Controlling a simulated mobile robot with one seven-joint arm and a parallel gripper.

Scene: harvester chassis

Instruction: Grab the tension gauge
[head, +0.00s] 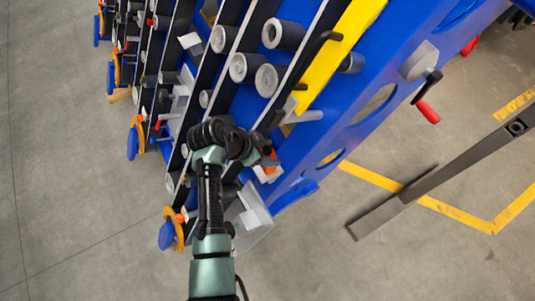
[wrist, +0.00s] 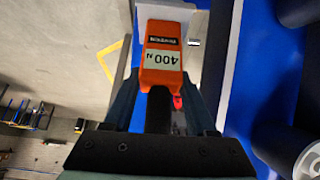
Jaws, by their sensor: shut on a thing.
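The tension gauge (wrist: 163,55) is orange with a pale label reading 400 N, upside down in the wrist view. Its dark lower part runs down between the fingers of my gripper (wrist: 165,103), which is shut on it. A small red piece sits at its lower right. In the head view a small part of the orange gauge (head: 268,166) shows by my gripper (head: 262,156), at the lower end of the blue chassis. My arm hides much of the grip there.
The blue harvester chassis (head: 365,85) carries dark rails, grey rollers (head: 284,35) and a yellow bar (head: 340,55). A white bracket (wrist: 165,12) lies behind the gauge's far end. A red-handled crank (head: 428,110) sticks out at right. Open floor lies left.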

